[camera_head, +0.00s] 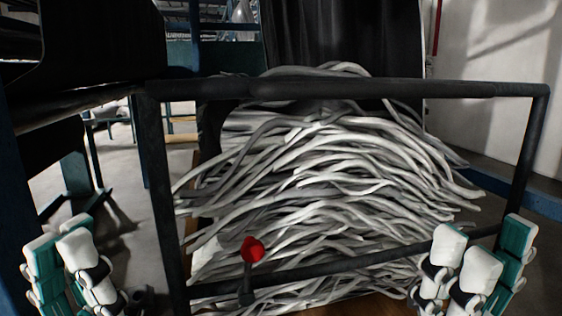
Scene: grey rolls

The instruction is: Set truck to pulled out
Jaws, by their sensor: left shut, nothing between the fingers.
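The truck appears as a dark metal frame (350,89) with a top bar, two uprights and a lower bar. A large heap of grey rolls (330,170) shows through and behind the frame. A red knob (252,250) on a short dark stem stands at the lower bar, left of its middle. My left gripper (60,235) is at the lower left, shut and empty, apart from the frame's left upright. My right gripper (482,245) is at the lower right, in front of the right upright in the picture; whether its fingers are shut is unclear.
A dark machine body (95,40) overhangs at the upper left. Blue posts and beams stand beyond it. A black curtain (345,35) hangs behind the heap. A pale wall (500,80) is at the right. Grey floor (125,180) shows left of the frame.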

